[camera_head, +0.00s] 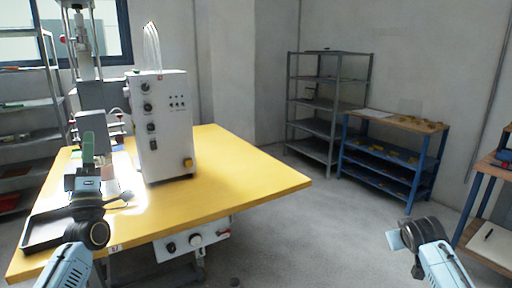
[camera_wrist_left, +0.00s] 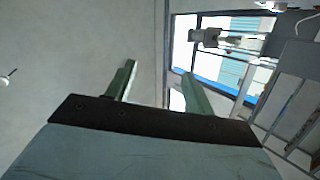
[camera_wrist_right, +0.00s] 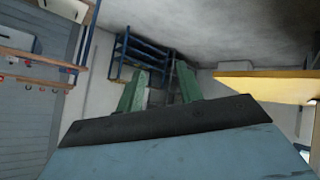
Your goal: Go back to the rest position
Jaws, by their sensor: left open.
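My left gripper (camera_head: 88,150) is raised over the left part of the yellow table, in front of the welding machine, with its green fingers pointing up. The left wrist view shows these fingers (camera_wrist_left: 160,80) apart with nothing between them. My right arm comes in at the lower right of the head view, over the floor. Its fingers cannot be made out there. In the right wrist view my right gripper (camera_wrist_right: 160,82) has its two green fingers apart and empty.
The yellow table (camera_head: 255,175) carries a white control box (camera_head: 165,125), the welding machine (camera_head: 92,95) and a dark tray (camera_head: 45,232). A grey shelf (camera_head: 327,105) and a blue bench (camera_head: 395,150) stand at the back. Another bench (camera_head: 490,240) is at the right edge. The floor (camera_head: 320,235) between is clear.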

